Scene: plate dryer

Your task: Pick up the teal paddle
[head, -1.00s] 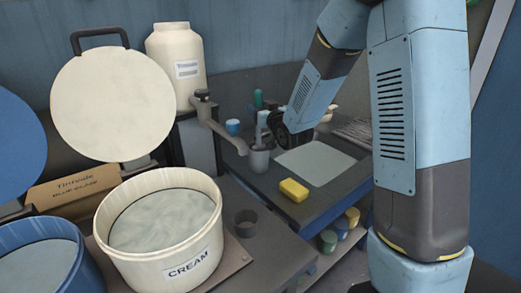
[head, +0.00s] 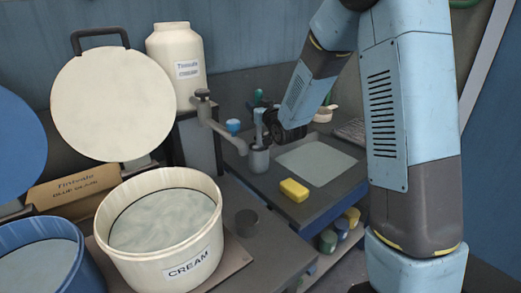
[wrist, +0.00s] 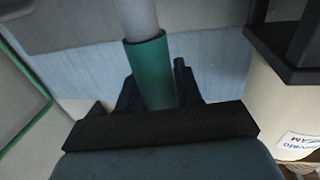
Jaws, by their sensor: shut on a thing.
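The teal paddle shows in the wrist view as a teal grip (wrist: 150,72) with a pale grey shaft running to the top edge. My gripper (wrist: 154,92) is shut around the teal grip, with one dark finger on each side. In the head view my gripper (head: 268,122) is over the far bench, just above a grey cup (head: 259,161). A small teal end (head: 258,95) shows above the gripper. The paddle's lower end is hard to make out there, and I cannot tell whether it is still inside the cup.
A yellow sponge (head: 294,190) and a pale flat sheet (head: 316,163) lie near the cup. A tap (head: 222,135) reaches close on the left. Jars sit on a shelf below.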

